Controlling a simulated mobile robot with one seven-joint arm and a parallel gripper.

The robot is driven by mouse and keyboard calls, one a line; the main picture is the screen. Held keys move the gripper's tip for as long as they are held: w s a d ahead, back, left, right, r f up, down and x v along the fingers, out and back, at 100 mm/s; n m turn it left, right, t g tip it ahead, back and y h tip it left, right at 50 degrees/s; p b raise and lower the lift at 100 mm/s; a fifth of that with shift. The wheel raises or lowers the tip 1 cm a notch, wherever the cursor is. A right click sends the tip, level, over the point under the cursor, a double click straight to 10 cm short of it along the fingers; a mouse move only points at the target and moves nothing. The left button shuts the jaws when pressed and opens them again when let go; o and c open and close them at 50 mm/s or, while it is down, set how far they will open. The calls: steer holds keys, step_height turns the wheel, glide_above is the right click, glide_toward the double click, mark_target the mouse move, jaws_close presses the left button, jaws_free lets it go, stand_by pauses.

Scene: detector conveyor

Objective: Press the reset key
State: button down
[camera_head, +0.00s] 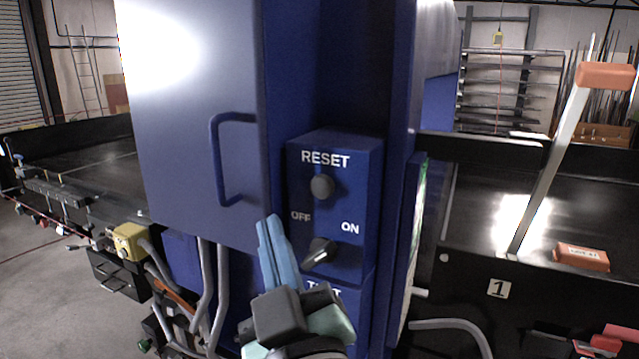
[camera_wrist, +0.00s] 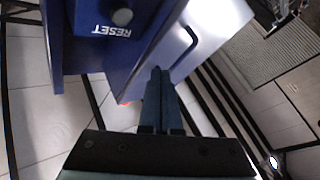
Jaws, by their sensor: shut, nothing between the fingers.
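The reset key (camera_head: 321,186) is a round dark grey button under the white word RESET on a blue control box (camera_head: 362,166). In the wrist view the reset key (camera_wrist: 122,17) shows near the top, with its label upside down. My gripper (camera_head: 268,222) is shut and empty, its blue fingers pointing up. In the head view its tips are left of and below the key, near the OFF label. In the wrist view my gripper (camera_wrist: 158,72) is below and right of the key, apart from it in the picture.
A black OFF/ON rotary switch (camera_head: 320,252) sits below the key, right of my fingers. A blue cabinet door (camera_head: 190,110) with a protruding handle (camera_head: 217,160) stands to the left. Grey conduits (camera_head: 205,285) hang below it. A conveyor (camera_head: 485,195) lies to the right.

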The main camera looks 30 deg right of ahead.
mark_target(311, 185)
steer(key=shift+w+d+b, duration=0.3)
steer(key=shift+w+d, duration=0.6)
steer(key=shift+d, duration=0.25)
steer(key=shift+w+d+b, duration=0.3)
steer(key=shift+w+d, duration=0.6)
steer(key=shift+d, duration=0.3)
steer(key=shift+w+d+b, duration=0.3)
steer(key=shift+w+d, duration=0.6)
steer(key=shift+d, duration=0.25)
steer(key=shift+w+d+b, duration=0.25)
steer(key=shift+d+b, duration=0.05)
steer(key=shift+b, duration=0.05)
steer(key=shift+w+d+b, duration=0.3)
steer(key=shift+d, duration=0.1)
stand_by(0.4)
steer(key=shift+s+a, duration=0.55)
steer(key=shift+a, duration=0.15)
